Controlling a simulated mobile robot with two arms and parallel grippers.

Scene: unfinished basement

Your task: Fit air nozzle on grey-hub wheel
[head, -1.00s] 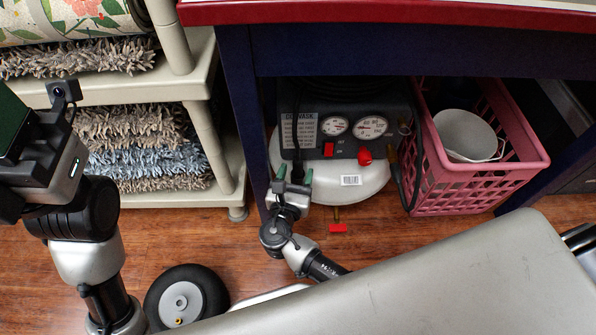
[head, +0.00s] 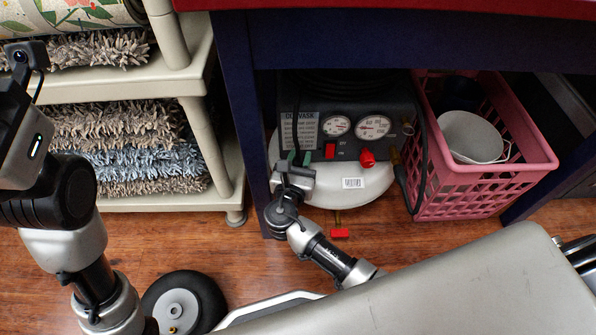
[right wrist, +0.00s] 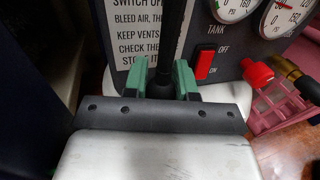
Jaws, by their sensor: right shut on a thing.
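The wheel (head: 207,297) has a black tire and a grey hub (head: 178,308). It lies on the wood floor at the lower left, partly cut off by the frame and my body. A small brass valve shows at the hub's lower edge. My right gripper (head: 294,158) is in front of the compressor (head: 345,185), its green fingers shut on the black air nozzle. In the right wrist view the nozzle (right wrist: 161,82) stands between the fingers, with black hose running up from it; its tip is hidden. My left arm is at the left, its fingers outside the frame.
A navy table (head: 236,110) with a red top stands over the compressor; its leg is close to my right gripper. A pink crate (head: 480,185) with a white bucket (head: 470,137) is at the right. A beige shelf (head: 190,85) with rugs is at the left. Floor is open between wheel and compressor.

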